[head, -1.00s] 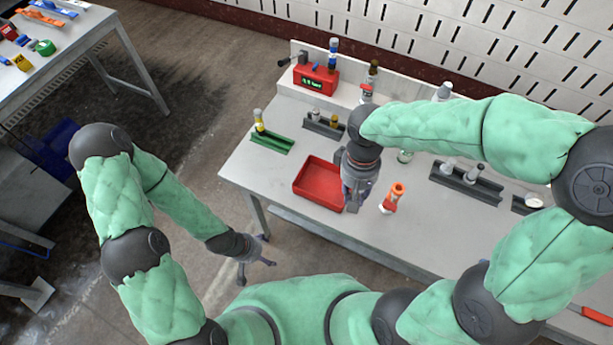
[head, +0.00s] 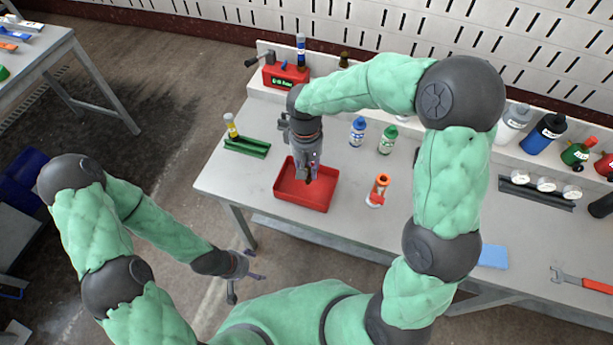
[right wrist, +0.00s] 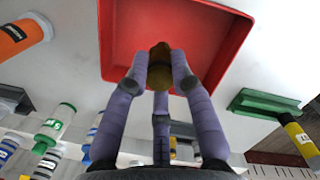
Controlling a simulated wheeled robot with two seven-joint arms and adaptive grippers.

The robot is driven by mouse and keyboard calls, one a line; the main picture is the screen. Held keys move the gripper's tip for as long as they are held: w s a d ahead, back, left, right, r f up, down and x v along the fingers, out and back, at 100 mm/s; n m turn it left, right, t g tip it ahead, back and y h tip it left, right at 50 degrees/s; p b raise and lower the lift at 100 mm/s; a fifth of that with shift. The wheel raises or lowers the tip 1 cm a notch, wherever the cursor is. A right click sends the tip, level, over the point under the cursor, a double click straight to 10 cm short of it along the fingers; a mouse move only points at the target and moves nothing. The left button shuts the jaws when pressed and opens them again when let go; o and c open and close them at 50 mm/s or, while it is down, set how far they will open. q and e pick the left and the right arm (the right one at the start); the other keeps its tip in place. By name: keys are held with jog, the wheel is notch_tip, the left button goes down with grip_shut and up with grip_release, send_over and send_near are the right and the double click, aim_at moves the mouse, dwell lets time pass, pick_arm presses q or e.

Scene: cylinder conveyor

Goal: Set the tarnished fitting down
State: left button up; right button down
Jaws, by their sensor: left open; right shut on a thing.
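The tarnished fitting (right wrist: 160,66) is a small dark brass-brown piece between the fingers of my right gripper (right wrist: 161,82) in the right wrist view. The gripper is shut on it. In the head view my right gripper (head: 308,176) points down over the red tray (head: 286,190), and the fitting is mostly hidden by the fingers. The red tray (right wrist: 215,28) lies behind the fitting in the wrist view and looks empty; I cannot tell whether the fitting touches its floor. My left gripper (head: 246,278) is open and empty, off the table's front edge.
A green rack (head: 247,148) with a yellow-labelled cylinder stands left of the tray. An orange-topped bottle (head: 379,190) stands to its right. Blue and green bottles (head: 387,138) stand behind. A red device (head: 286,73) sits on the back ledge.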

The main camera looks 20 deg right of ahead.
jog(key=shift+w+a+f, duration=0.1)
jog(key=shift+w+f, duration=0.15)
jog(key=shift+f, duration=0.1)
jog(key=shift+w+f+b, duration=0.15)
jog(key=shift+f+b, duration=0.95)
jog(key=shift+f, duration=0.5)
jog(key=shift+f, duration=0.1)
jog(key=c, duration=1.1)
grip_release()
jog(key=shift+o, duration=0.2)
notch_tip(320, 180, up, 12)
jog(key=w+p, duration=0.1)
jog(key=p, duration=0.4)
jog(key=shift+w, duration=0.25)
